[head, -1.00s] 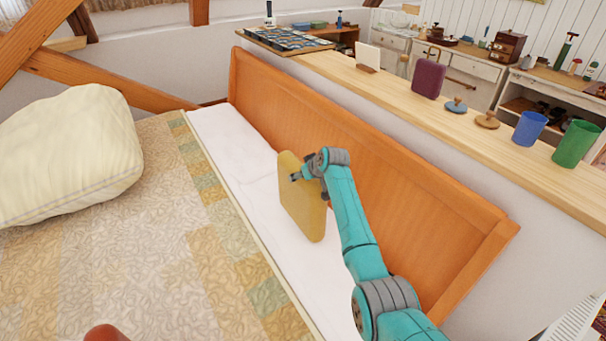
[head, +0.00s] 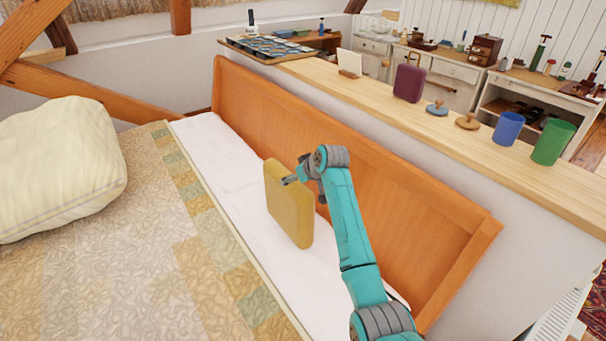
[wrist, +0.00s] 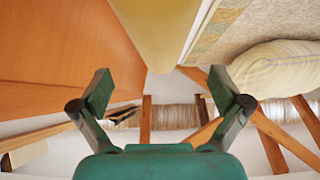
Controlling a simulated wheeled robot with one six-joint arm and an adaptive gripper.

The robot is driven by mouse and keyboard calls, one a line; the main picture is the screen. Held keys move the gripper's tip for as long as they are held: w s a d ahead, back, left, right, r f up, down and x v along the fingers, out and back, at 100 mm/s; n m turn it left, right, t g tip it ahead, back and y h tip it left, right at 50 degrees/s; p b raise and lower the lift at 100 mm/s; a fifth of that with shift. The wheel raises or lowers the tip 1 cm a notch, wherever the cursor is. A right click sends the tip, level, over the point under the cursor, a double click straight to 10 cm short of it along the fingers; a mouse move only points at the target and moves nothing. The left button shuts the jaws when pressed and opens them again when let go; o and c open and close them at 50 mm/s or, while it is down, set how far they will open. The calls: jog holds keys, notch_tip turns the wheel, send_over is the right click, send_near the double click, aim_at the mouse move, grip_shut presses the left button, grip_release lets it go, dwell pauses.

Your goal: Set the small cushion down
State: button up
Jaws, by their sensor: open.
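The small cushion (head: 288,205) is yellow and square. It stands on edge, leaning slightly, over the white sheet strip of the bed beside the wooden headboard; its lower edge appears to touch the sheet. My gripper (head: 296,180) is at its upper right side in the head view, with one finger overlapping it. In the wrist view, my gripper (wrist: 161,84) has its fingers spread wide with nothing between the tips. The cushion (wrist: 160,30) shows at the top middle, beyond the tips. Whether any finger touches it is unclear.
The orange headboard (head: 400,195) runs close behind my arm. A large cream pillow (head: 60,165) lies on the patterned bedspread (head: 165,250) at left. A ledge (head: 460,130) behind holds a purple item (head: 408,83), a blue cup (head: 508,128) and a green cup (head: 552,142).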

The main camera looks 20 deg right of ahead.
jog(key=shift+v, duration=2.5)
